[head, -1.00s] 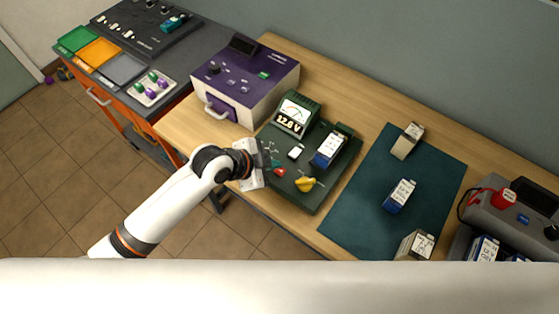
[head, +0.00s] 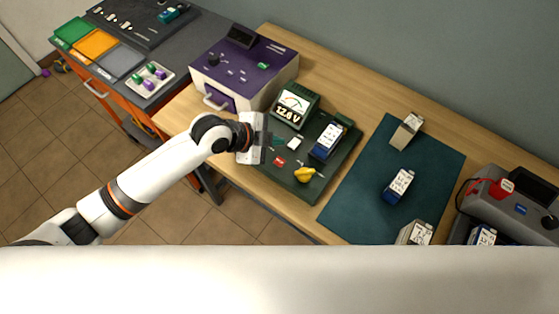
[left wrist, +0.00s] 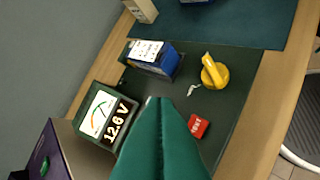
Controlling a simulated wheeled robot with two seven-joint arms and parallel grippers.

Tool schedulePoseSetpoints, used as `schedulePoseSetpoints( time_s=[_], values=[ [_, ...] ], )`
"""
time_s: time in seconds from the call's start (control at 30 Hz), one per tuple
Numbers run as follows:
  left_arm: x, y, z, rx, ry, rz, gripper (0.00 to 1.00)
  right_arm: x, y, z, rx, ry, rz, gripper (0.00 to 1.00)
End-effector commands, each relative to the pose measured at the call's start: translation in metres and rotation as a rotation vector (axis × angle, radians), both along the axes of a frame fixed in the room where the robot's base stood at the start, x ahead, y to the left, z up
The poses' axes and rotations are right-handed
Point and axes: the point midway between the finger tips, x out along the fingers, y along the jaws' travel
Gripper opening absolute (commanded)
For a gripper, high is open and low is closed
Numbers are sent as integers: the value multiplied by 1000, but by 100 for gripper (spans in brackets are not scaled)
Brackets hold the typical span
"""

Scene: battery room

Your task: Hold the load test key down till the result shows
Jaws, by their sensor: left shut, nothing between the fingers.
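The dark green tester (head: 319,184) lies on the wooden bench; its meter screen (head: 290,106) reads 12.6 V, also in the left wrist view (left wrist: 107,115). It carries a white key (head: 295,143), a red key (head: 280,161) and a yellow knob (head: 304,175). The red key (left wrist: 198,126) has white lettering too small to read surely. A blue battery (head: 327,140) stands in the tester. My left gripper (head: 274,142), with teal fingers (left wrist: 160,101), is shut and empty over the tester's left side; contact cannot be told. My right gripper is out of view.
A purple-topped unit (head: 243,68) stands behind left of the tester. A teal mat (head: 360,205) with several batteries lies right, then a grey charger (head: 510,210) with red clamp. A tool cart (head: 200,35) with coloured trays is at far left.

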Motion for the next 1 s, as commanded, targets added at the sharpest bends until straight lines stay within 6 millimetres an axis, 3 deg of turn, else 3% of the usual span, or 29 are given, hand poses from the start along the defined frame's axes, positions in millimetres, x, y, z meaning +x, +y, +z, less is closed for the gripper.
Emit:
schedulePoseSetpoints(
  time_s=[0.33, 0.5, 1.0],
  values=[
    [-1, 0, -53, 1, 0, 1, 0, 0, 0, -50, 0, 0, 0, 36],
    [0, 0, -72, 1, 1, 0, 0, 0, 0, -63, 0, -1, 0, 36],
    [0, 0, -78, 1, 0, 1, 0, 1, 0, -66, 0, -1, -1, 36]
  ],
)
